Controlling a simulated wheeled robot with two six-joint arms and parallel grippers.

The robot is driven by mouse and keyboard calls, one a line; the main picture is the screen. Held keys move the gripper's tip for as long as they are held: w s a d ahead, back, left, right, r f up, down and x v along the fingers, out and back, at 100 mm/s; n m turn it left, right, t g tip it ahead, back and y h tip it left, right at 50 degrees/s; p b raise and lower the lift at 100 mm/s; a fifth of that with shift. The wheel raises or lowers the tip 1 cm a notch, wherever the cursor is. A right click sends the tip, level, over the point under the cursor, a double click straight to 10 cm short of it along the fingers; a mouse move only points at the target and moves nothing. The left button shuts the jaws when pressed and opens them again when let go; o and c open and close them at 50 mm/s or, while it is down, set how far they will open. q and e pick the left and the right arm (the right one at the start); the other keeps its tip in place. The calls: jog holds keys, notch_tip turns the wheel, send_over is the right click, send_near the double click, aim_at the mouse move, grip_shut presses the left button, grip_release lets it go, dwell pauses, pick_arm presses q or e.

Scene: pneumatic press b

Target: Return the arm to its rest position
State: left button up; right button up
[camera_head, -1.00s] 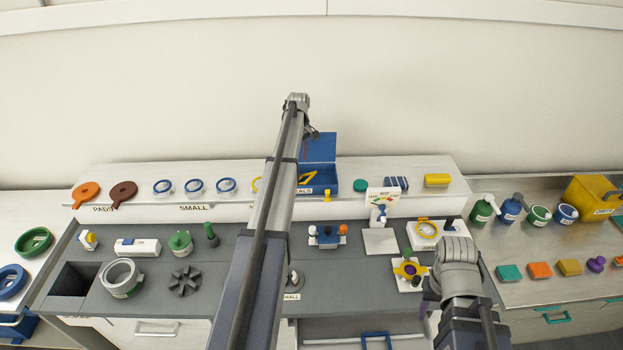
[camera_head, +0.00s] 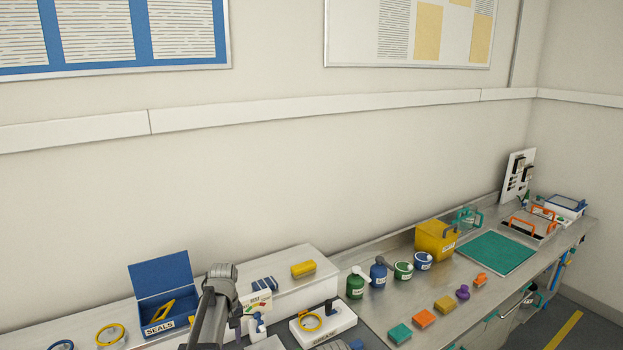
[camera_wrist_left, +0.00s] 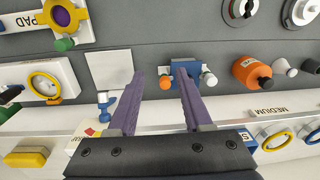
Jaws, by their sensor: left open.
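My left arm rises from the bottom edge of the head view, with its grey wrist joint at the top; its fingers are hard to make out there. In the left wrist view my left gripper (camera_wrist_left: 160,75) is open, with two purple fingers apart and nothing between them. They hang over the grey worktop (camera_wrist_left: 150,35). A small blue stand (camera_wrist_left: 185,68) with orange and white ends shows at the right fingertip; I cannot tell if they touch. My right gripper is not in view.
The blue seals box (camera_head: 165,290) stands open on the white shelf. The grease unit (camera_head: 325,322) sits right of my arm. Several bottles, a yellow bin (camera_head: 436,241) and a green mat (camera_head: 497,254) occupy the right bench. An orange bottle (camera_wrist_left: 250,72) shows in the wrist view.

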pick_arm(q)
jog(key=s+d+f+m+b, duration=0.4)
jog(key=s+d, duration=0.4)
jog(key=s, duration=0.4)
jog(key=s+d+f+m+b, duration=0.4)
jog(key=s+d+f+m, duration=0.1)
jog(key=s+d, duration=0.4)
jog(key=s+m, duration=0.1)
jog(key=s, duration=0.1)
jog(key=shift+s+d+f+m+y, duration=0.25)
jog(key=shift+s+d+m+y, duration=0.05)
jog(key=shift+s+y, duration=0.1)
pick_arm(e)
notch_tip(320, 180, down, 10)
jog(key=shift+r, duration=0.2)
pick_arm(q)
jog(key=shift+s, duration=0.1)
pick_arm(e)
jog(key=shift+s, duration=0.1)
